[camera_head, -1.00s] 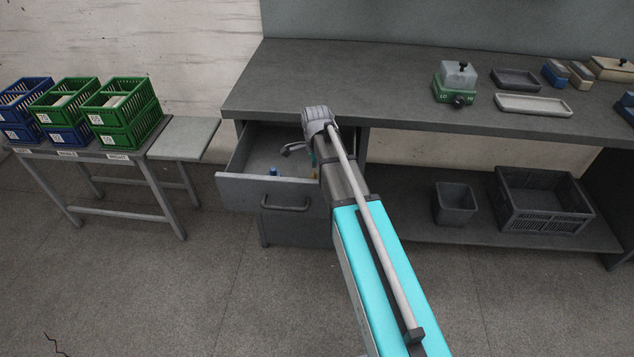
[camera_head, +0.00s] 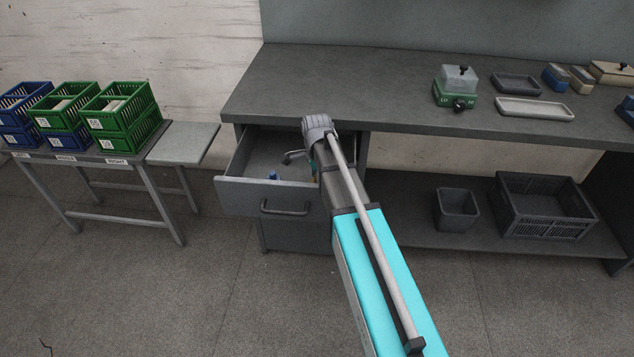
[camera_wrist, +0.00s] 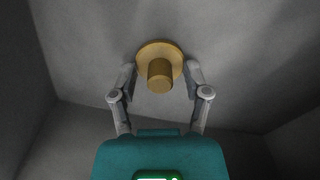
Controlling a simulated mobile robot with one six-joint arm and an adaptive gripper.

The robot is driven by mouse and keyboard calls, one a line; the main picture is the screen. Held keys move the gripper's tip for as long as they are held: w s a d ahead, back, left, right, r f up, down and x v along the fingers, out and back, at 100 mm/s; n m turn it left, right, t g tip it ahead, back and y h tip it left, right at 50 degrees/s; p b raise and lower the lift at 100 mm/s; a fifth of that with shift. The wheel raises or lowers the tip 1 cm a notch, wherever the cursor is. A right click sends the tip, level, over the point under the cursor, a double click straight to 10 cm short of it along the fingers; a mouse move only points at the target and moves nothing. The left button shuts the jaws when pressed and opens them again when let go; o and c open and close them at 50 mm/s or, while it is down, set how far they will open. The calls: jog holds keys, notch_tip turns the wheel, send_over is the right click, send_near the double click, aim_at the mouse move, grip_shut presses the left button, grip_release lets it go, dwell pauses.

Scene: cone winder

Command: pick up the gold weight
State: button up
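The gold weight (camera_wrist: 160,62) shows in the wrist view as a round brass disc with a narrower knob toward the camera. It sits on the grey floor of the open drawer (camera_head: 268,193). My gripper (camera_wrist: 160,70) is over it, with one finger on each side of the weight. The fingers are apart, and small gaps seem to show between them and the knob. In the head view my gripper (camera_head: 303,155) reaches down into the drawer, and my arm hides the weight there.
Drawer walls stand close around my gripper. A small blue thing (camera_head: 272,175) lies in the drawer. The bench top (camera_head: 330,80) overhangs the drawer's back. A green scale (camera_head: 455,90) and trays stand at the right; green and blue crates (camera_head: 120,108) stand on the left table.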

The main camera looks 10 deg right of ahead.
grip_shut()
jog(key=shift+r, duration=0.1)
notch_tip(320, 180, up, 10)
jog(key=p, duration=1)
dwell(1.0)
